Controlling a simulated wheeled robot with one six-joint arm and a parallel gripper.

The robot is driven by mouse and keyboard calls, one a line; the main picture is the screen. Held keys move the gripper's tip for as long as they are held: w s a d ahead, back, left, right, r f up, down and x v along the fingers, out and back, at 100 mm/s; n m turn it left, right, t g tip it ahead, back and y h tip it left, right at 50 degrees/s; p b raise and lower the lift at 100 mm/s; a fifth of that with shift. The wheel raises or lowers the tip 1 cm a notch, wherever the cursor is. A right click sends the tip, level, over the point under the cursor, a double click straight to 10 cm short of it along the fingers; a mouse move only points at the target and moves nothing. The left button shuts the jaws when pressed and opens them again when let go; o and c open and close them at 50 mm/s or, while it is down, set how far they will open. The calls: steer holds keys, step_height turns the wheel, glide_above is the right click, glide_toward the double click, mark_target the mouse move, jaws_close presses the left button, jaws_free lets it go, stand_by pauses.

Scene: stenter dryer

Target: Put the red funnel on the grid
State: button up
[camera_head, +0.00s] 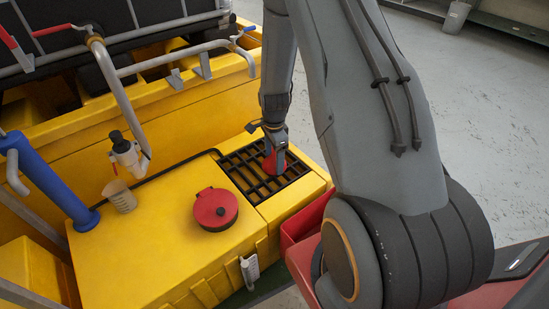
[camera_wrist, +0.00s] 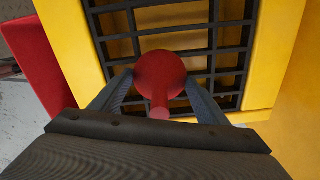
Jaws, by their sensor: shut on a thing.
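The red funnel (camera_wrist: 160,75) is between the two fingers of my gripper (camera_wrist: 157,95), which is shut on it. In the head view the funnel (camera_head: 268,160) shows as a small red shape beside my gripper (camera_head: 274,152). The black grid (camera_head: 242,172) is set in the top of the yellow machine, and the funnel is over it. In the wrist view the grid (camera_wrist: 195,14) lies beneath and beyond the funnel. I cannot tell whether the funnel touches the bars.
A beaker (camera_head: 120,196) and a blue cylinder (camera_head: 50,180) stand farther left. A red bin (camera_head: 303,226) is at the machine's right side. Bent pipes (camera_head: 118,85) rise behind.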

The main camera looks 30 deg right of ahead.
steer(key=o, duration=1)
steer(key=shift+f, duration=0.15)
step_height(320, 180, up, 12)
steer(key=shift+r+p, duration=0.2)
steer(key=shift+p, duration=0.7)
